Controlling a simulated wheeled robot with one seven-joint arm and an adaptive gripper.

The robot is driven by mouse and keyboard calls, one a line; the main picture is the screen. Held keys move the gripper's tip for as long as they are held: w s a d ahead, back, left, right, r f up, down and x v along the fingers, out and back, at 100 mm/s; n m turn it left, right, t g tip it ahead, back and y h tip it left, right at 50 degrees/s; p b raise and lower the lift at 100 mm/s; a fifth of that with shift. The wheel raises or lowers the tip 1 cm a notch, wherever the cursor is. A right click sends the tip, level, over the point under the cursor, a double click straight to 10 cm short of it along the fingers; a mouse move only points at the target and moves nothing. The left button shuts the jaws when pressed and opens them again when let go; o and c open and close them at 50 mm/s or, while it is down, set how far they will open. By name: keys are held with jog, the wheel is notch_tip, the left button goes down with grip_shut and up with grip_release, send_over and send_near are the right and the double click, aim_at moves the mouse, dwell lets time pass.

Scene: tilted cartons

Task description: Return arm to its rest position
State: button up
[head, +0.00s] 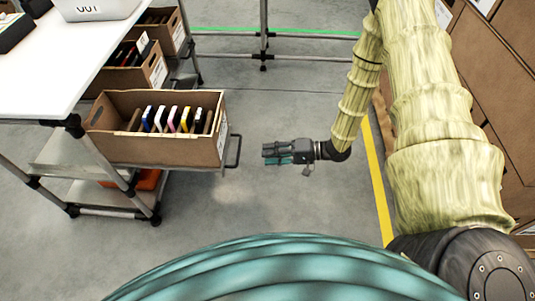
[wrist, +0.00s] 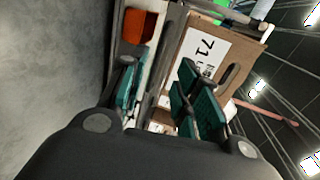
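My arm, in a yellowish ribbed cover, reaches down the right side of the head view. My gripper (head: 276,153) is at its end, above the grey floor and pointing left toward an open carton (head: 150,151). A gap of bare floor shows between the gripper and the carton's tray handle. In the wrist view, the teal finger pads of the gripper (wrist: 163,95) stand apart with nothing held between them. The labelled face of a carton (wrist: 232,50), marked 71, shows beyond the fingers.
The carton holds a row of thin coloured items and sits on a pulled-out tray with a dark handle (head: 235,152). A white-topped table (head: 60,60) stands left, with more cartons (head: 132,70) behind. Stacked cartons (head: 505,110) line the right. The middle floor (head: 270,100) is clear.

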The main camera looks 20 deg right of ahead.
dwell(0.4)
jog(key=s+a+f+n+g+h, duration=0.15)
jog(key=s+a+f+h, duration=0.35)
jog(key=s+f+h, duration=0.5)
jog(key=s+d+f+n+g+h, duration=0.1)
jog(key=s+n+g+h, duration=0.15)
jog(key=s, duration=0.65)
jog(key=s+d+f+n+g+h, duration=0.1)
jog(key=s+d+g, duration=0.15)
jog(key=s, duration=0.75)
notch_tip(320, 180, up, 32)
jog(key=a+p, duration=0.1)
jog(key=p, duration=3)
jog(key=shift+w+p, duration=0.25)
jog(key=shift+p, duration=0.1)
jog(key=shift+f+g, duration=0.15)
jog(key=shift+g, duration=0.1)
